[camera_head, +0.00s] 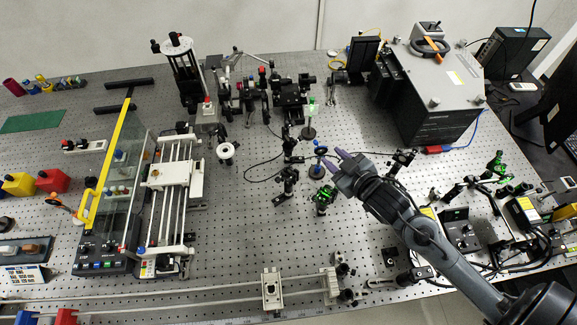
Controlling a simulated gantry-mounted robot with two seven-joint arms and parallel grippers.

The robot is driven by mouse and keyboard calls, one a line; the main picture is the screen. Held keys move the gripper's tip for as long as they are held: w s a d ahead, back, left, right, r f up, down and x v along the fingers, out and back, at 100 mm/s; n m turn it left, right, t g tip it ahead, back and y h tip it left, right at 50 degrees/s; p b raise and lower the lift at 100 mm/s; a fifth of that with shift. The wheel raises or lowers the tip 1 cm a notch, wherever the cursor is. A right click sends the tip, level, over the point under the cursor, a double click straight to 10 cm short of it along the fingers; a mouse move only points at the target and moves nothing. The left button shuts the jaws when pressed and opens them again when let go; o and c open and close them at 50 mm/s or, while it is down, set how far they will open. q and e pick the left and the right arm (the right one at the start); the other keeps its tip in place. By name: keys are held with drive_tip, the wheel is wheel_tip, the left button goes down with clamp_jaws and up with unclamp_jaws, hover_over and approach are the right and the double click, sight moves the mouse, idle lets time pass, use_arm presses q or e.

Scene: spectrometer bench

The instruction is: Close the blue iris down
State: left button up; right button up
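The blue iris (317,171) appears to be the small post-mounted piece with blue parts near the middle of the perforated bench. Its details are too small to read, so I cannot tell how far its aperture is open. My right gripper (331,157) reaches in from the lower right. Its two purple-grey fingertips are apart, with nothing visible between them. They are just right of the blue iris, close to its upper part; I cannot tell whether they touch it. My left gripper is not in view.
A green-topped post (309,132) stands just behind the blue iris. Dark mounts (286,183) and a green-marked mount (324,198) stand to the left and in front. A large grey box (440,90) stands at the back right.

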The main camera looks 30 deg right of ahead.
sight(316, 143)
use_arm(q)
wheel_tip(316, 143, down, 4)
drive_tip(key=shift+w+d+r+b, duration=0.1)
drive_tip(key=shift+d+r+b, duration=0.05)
drive_tip(key=shift+b, duration=1)
use_arm(e)
drive_tip(key=x, duration=0.8)
drive_tip(key=d+f+x, duration=0.1)
drive_tip(key=x, duration=0.3)
drive_tip(key=shift+f, duration=0.15)
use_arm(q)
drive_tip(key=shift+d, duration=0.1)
use_arm(e)
clamp_jaws()
